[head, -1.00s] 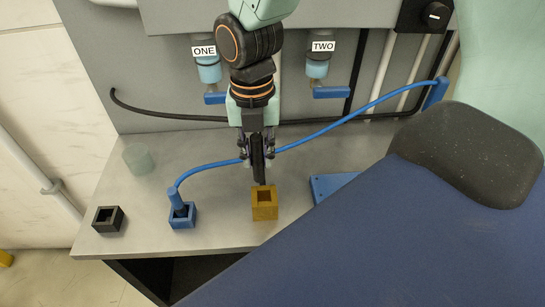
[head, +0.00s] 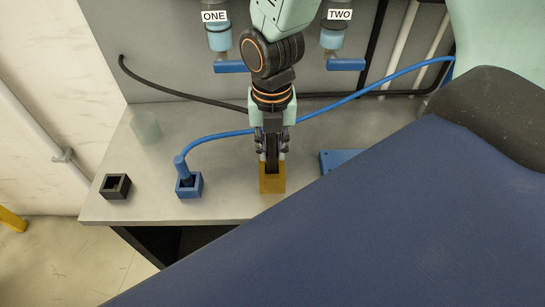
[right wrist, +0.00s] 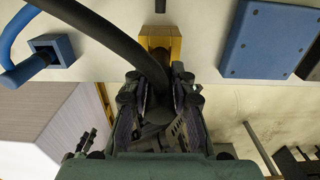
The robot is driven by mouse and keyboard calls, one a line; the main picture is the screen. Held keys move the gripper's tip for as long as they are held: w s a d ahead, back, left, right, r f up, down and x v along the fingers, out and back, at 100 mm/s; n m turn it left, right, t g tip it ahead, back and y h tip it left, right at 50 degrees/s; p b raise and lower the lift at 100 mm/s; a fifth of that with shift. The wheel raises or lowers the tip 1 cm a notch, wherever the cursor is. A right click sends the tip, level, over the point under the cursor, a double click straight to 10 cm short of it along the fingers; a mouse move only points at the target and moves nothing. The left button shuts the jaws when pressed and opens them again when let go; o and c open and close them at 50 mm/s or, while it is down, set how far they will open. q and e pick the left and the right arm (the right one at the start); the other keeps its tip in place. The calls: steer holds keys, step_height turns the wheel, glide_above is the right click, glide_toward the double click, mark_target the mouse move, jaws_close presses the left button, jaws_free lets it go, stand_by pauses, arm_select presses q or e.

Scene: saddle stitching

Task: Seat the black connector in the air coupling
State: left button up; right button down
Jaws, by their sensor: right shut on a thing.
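My right gripper (head: 272,152) points down, shut on the black connector (head: 272,160) at the end of a black hose (head: 185,94). The connector's lower end is at the opening of a yellow square socket (head: 272,184); how deep it sits is hidden. In the right wrist view the hose (right wrist: 120,40) curves down into the gripper (right wrist: 160,105), with the yellow socket (right wrist: 172,42) just beyond. No label shows which socket is the air coupling. A black socket (head: 115,187) stands empty at the far left. My left gripper is not in view.
A blue connector (head: 181,168) on a blue hose (head: 350,98) sits in a blue socket (head: 189,189) to the left. A blue plate (head: 338,158) lies right of the yellow socket. A translucent cup (head: 145,127) stands at the back left of the grey bench (head: 225,205).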

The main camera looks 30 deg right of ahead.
mark_target(271, 157)
steer(key=shift+s+a+f, duration=0.1)
steer(key=shift+f, duration=0.5)
steer(key=shift+s+a+f, duration=0.1)
steer(key=shift+f, duration=0.5)
steer(key=shift+f+b, duration=0.3)
steer(key=shift+f, duration=0.1)
steer(key=shift+w+d+f, duration=0.1)
steer(key=shift+w+d, duration=0.05)
steer(key=shift+w, duration=0.15)
steer(key=c, duration=1.5)
jaws_free()
steer(key=o, duration=0.4)
steer(key=shift+s, duration=0.3)
steer(key=shift+c, duration=0.2)
steer(key=shift+w, duration=0.15)
steer(key=shift+w, duration=0.1)
